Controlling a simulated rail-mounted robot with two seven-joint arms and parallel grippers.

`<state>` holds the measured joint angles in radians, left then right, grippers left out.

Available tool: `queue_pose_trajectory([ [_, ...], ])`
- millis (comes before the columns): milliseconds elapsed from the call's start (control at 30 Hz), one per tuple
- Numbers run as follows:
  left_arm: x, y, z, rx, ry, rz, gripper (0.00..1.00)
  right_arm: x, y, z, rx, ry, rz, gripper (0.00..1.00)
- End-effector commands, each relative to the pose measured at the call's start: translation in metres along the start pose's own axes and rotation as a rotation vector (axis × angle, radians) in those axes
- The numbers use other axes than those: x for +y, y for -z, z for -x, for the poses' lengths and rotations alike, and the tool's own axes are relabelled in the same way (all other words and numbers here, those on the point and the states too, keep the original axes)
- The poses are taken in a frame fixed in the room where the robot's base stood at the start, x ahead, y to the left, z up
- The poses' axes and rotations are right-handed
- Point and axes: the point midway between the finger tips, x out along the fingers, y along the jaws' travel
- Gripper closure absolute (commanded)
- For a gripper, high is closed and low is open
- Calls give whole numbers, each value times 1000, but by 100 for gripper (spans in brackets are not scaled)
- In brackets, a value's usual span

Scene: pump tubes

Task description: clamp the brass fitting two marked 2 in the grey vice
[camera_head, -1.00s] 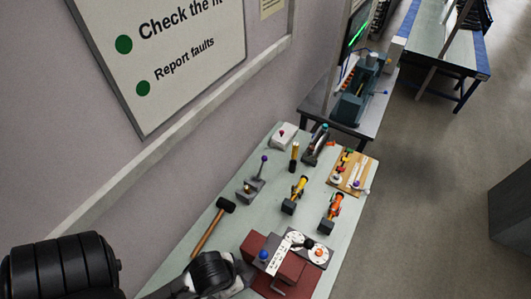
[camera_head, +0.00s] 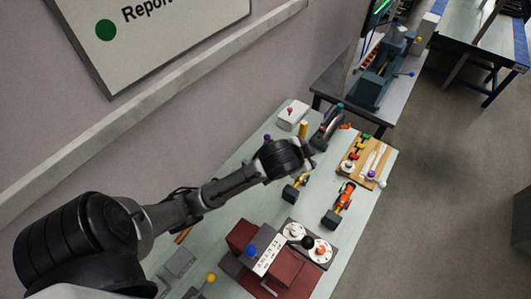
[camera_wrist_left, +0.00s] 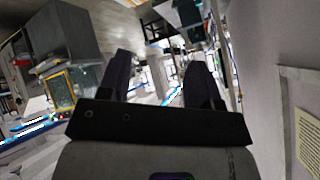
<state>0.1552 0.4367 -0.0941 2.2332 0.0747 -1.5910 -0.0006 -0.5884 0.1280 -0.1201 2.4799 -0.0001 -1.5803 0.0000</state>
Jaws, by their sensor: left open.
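Two fittings with yellow or orange bodies stand on dark blocks on the pale bench: a yellow one (camera_head: 301,181) and an orange one (camera_head: 345,194). A slim yellow piece (camera_head: 303,130) stands farther back. No number is legible on any of them. A grey block (camera_head: 180,262) and a grey part with an orange ball (camera_head: 211,277) are at the near edge; I cannot tell whether either is the vice. My left gripper (camera_head: 312,158) is above the bench, near the yellow fitting. In the left wrist view its fingers (camera_wrist_left: 158,62) are apart, with nothing between them.
A red and grey device with a blue knob (camera_head: 252,250) stands at the near right. A wooden board (camera_head: 350,166) with small parts lies at the right edge. A white box (camera_head: 292,114) stands at the back. The wall runs along the left.

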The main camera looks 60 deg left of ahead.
Motion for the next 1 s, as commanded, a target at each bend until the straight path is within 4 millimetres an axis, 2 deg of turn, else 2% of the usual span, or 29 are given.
queue_pose_trajectory([
  [33, -20, 0, -32, -1, 46, 1, 42, -1, -10, -33, 1, 0, 0, 100],
  [100, -57, 8, -60, -31, 92, 15, 42, -2, -16, -54, 3, 0, -1, 100],
  [200, -118, 6, -96, -119, 129, 70, 42, -4, -23, -81, 4, 1, -3, 100],
  [300, -170, -11, -123, -235, 116, 151, 42, -5, -27, -96, 5, 2, -5, 100],
  [433, -216, -50, -148, -398, 40, 272, 42, -6, -29, -107, 8, 5, -8, 100],
  [567, -236, -91, -164, -542, -73, 384, 42, -7, -30, -110, 10, 6, -9, 100],
  [700, -237, -126, -173, -661, -203, 472, 42, -7, -30, -110, 11, 7, -10, 100],
  [800, -232, -142, -175, -718, -281, 509, 42, -7, -29, -110, 12, 7, -10, 100],
  [1000, -219, -156, -178, -767, -366, 524, 42, -7, -30, -110, 12, 6, -9, 100],
])
